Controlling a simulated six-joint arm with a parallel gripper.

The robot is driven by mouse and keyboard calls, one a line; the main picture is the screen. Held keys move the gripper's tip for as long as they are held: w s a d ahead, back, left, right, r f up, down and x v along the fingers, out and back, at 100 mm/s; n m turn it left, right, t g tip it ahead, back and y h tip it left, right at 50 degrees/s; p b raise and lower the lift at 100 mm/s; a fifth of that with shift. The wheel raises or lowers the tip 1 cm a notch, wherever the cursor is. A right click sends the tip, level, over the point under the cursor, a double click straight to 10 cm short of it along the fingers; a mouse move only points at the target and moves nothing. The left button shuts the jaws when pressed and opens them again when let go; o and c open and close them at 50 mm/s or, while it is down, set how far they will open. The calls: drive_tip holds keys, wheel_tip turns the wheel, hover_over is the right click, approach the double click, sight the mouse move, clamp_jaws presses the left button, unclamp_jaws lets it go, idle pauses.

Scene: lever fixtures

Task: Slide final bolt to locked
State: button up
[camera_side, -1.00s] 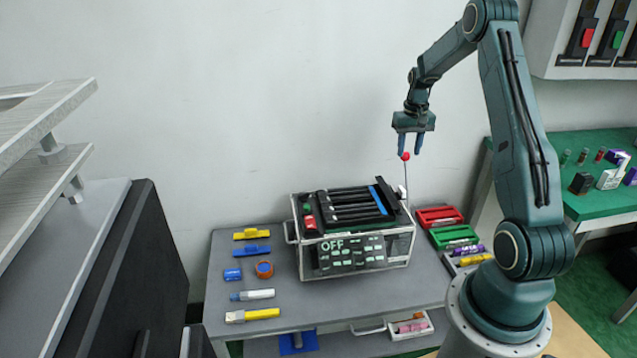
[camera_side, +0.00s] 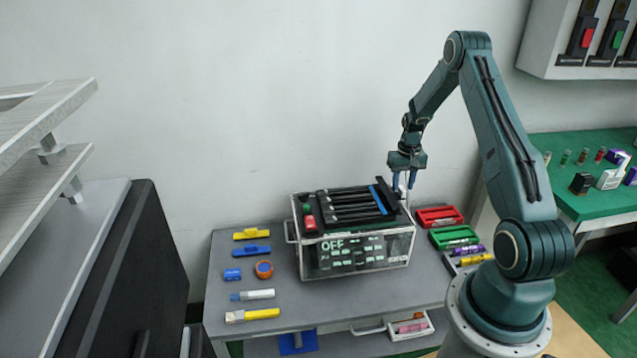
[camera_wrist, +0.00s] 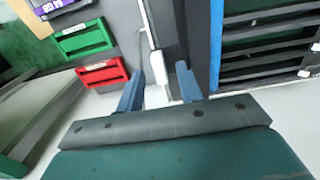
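The box fixture (camera_side: 310,260) stands on the grey table with "OFF" on its front panel. Several dark bolt-like bars (camera_side: 345,207) lie across its top, with a blue strip (camera_side: 381,200) at their right end. The bars (camera_wrist: 265,45) and blue strip (camera_wrist: 216,45) also show at right in the wrist view. My gripper (camera_side: 403,187) points down at the box's right rear edge. In the wrist view my gripper (camera_wrist: 160,78) has its fingers apart, with a pale metal lever (camera_wrist: 149,25) running between them. Which bar is the final bolt is unclear.
A red tray (camera_side: 438,217) and a green tray (camera_side: 453,237) sit right of the box. Small tools, including a yellow block (camera_side: 252,315), lie to its left. An open drawer (camera_side: 410,328) juts from the table front. Open air lies above the box.

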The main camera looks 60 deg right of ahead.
sight(386, 191)
drive_tip(key=shift+f, duration=0.5)
clamp_jaws()
drive_tip(key=shift+w+a, duration=1.95)
drive_tip(key=shift+w, duration=0.05)
unclamp_jaws()
drive_tip(key=shift+r, duration=0.2)
wheel_tip(386, 191, up, 14)
drive_tip(key=shift+f, duration=0.25)
